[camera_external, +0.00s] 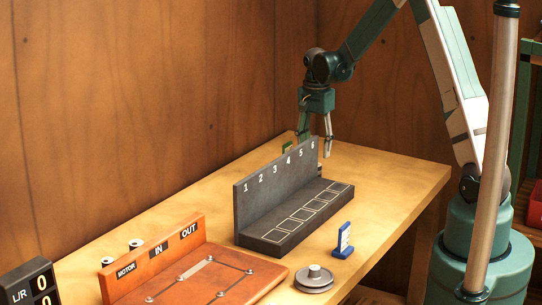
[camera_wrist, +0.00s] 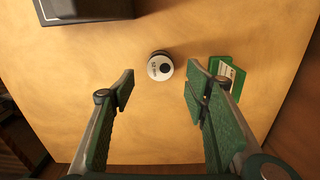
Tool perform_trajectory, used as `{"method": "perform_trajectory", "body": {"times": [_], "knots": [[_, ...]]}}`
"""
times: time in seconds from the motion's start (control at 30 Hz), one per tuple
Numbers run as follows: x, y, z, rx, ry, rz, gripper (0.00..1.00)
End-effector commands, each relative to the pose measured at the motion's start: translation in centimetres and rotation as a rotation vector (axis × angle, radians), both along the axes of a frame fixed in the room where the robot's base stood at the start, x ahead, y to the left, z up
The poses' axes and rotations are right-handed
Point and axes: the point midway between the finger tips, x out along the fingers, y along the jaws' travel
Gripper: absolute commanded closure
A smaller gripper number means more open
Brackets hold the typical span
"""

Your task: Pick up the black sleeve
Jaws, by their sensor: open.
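A small black sleeve (camera_wrist: 160,66), with a white marked top and a dark round spot, stands on the table in the wrist view. It lies ahead of my gripper (camera_wrist: 158,88), roughly midway between the spread fingers and apart from both. In the external view my gripper (camera_external: 316,140) points down above the far end of the table, behind the numbered stand. Its fingers are open and empty. A small dark piece (camera_external: 320,170) shows just past the stand's end below the gripper; the stand hides much of that spot.
The dark stand (camera_external: 262,196), numbered 1 to 6, has marked squares. Two white-topped black cylinders (camera_external: 136,244) stand behind the orange MOTOR/IN/OUT board (camera_external: 225,268). A blue stand (camera_external: 344,243) and grey disc (camera_external: 314,279) are in front.

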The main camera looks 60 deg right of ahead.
Motion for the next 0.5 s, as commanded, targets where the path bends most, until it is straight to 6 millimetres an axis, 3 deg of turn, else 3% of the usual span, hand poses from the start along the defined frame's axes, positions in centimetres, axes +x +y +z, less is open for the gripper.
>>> {"method": "perform_trajectory", "body": {"times": [0.3, 0.5], "knots": [[0.0, 0.0, -2.2, 0.0, 0.0, 0.0, 0.54], [0.0, 0.0, -2.4, 0.0, 0.0, 0.0, 0.54]]}}
